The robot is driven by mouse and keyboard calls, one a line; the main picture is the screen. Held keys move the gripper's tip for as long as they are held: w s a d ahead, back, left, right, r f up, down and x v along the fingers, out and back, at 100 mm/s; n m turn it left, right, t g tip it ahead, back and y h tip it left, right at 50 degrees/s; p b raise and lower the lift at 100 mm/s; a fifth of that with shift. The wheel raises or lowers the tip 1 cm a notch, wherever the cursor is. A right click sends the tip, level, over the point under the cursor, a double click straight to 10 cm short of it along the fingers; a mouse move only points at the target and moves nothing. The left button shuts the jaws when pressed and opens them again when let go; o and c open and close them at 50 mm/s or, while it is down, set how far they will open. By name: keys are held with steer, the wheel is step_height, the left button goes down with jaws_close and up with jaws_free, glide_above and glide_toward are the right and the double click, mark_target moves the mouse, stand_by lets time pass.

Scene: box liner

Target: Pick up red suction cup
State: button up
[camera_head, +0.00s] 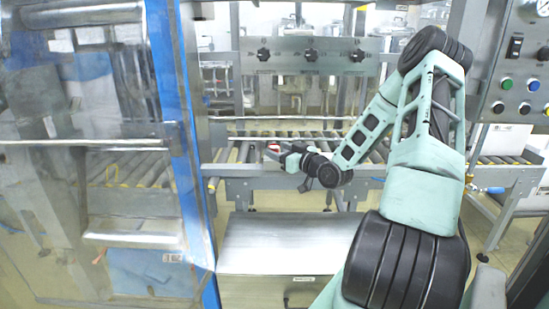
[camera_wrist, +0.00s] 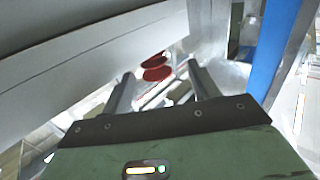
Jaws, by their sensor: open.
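The red suction cup (camera_wrist: 156,73) shows in the wrist view as two stacked red discs, just beyond and between my fingertips. In the head view a small red and white spot, the suction cup (camera_head: 273,148), sits at the tip of my gripper (camera_head: 280,152), above the near edge of the roller conveyor. In the wrist view my gripper (camera_wrist: 162,85) has its two fingers spread apart, with a gap between them. I cannot tell whether either finger touches the cup. The cup's mount is mostly hidden.
A roller conveyor (camera_head: 240,170) runs across behind my gripper. A blue-edged clear door (camera_head: 178,125) stands at left. A control panel (camera_head: 515,75) is at right. A metal plate (camera_head: 285,245) lies below. In the wrist view a pale beam (camera_wrist: 75,65) is close on the left.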

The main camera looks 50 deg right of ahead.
steer(key=w, duration=0.3)
steer(key=w+d, duration=0.1)
steer(key=w, duration=0.1)
steer(key=shift+s+a, duration=0.1)
steer(key=c, duration=1.1)
steer(key=shift+o, duration=0.2)
steer(key=shift+r, duration=0.2)
